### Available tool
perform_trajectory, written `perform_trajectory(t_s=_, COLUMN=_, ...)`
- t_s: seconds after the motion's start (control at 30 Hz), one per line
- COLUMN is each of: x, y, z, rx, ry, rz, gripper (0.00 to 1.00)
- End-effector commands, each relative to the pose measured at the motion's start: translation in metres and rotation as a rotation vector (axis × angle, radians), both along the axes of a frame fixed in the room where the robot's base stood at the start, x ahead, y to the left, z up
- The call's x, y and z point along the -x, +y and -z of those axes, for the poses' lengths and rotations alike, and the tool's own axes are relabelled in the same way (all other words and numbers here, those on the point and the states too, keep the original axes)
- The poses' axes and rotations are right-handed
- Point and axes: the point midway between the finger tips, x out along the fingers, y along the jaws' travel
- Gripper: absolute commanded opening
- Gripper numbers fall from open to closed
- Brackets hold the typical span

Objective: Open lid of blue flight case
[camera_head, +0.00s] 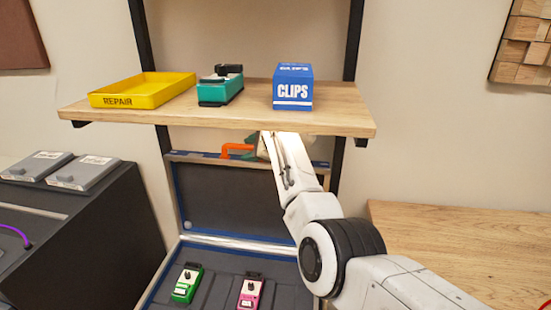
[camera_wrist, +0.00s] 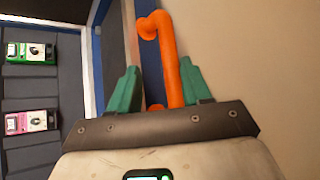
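The blue-edged flight case stands open below the shelf; its dark-lined lid (camera_head: 250,195) is raised at the back, close to upright. An orange handle (camera_head: 238,148) sits at the lid's top edge, and also shows in the wrist view (camera_wrist: 172,55). My gripper (camera_wrist: 160,82) has green fingers spread apart on either side of the handle, with a gap visible on the left, so it appears open and not clamped. In the head view my arm reaches to the lid's top edge, and the gripper is partly hidden by the shelf and wrist.
A wooden shelf (camera_head: 190,117) overhangs the lid, carrying a yellow REPAIR tray (camera_head: 145,90), a teal pedal (camera_head: 218,88) and a blue CLIPS box (camera_head: 293,90). Green (camera_head: 187,283) and pink (camera_head: 250,291) pedals lie in the case. A black amp (camera_head: 90,240) stands left, a wooden table (camera_head: 460,240) right.

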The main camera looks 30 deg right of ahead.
Motion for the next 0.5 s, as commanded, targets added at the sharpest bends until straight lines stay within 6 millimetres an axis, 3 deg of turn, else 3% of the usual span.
perform_trajectory(t_s=0.5, x=0.056, y=-0.024, z=0.003, rx=0.001, ry=0.004, rz=0.005, gripper=0.46)
